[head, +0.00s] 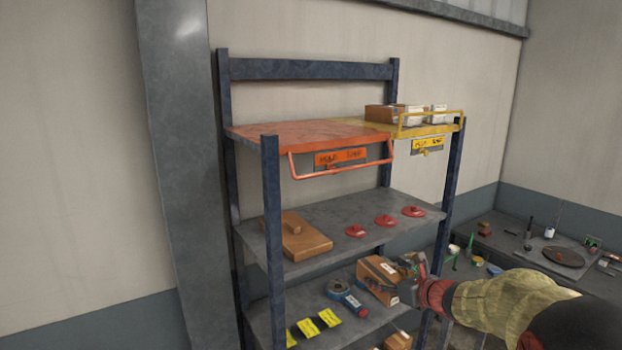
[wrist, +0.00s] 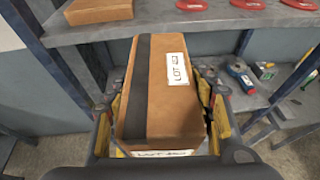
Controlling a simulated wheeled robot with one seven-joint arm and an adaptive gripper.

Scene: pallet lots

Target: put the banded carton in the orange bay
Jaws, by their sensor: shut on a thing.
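The banded carton is a brown box with a dark band and a white lot label, seen large in the wrist view (wrist: 176,105). In the head view the carton (head: 376,279) is at the lower right, in front of the rack's lower shelves. My gripper (head: 408,282) is shut on the carton, with fingers on both sides of it in the wrist view. The orange bay (head: 290,134) is the left part of the top shelf, with an orange rail and sign along its front. Its deck looks empty. The carton is below it.
The yellow bay (head: 440,125) adjoins at the right and holds several boxes. The middle shelf (head: 335,222) carries a brown box (head: 300,240) and red discs. A blue post (head: 272,210) stands at the front left.

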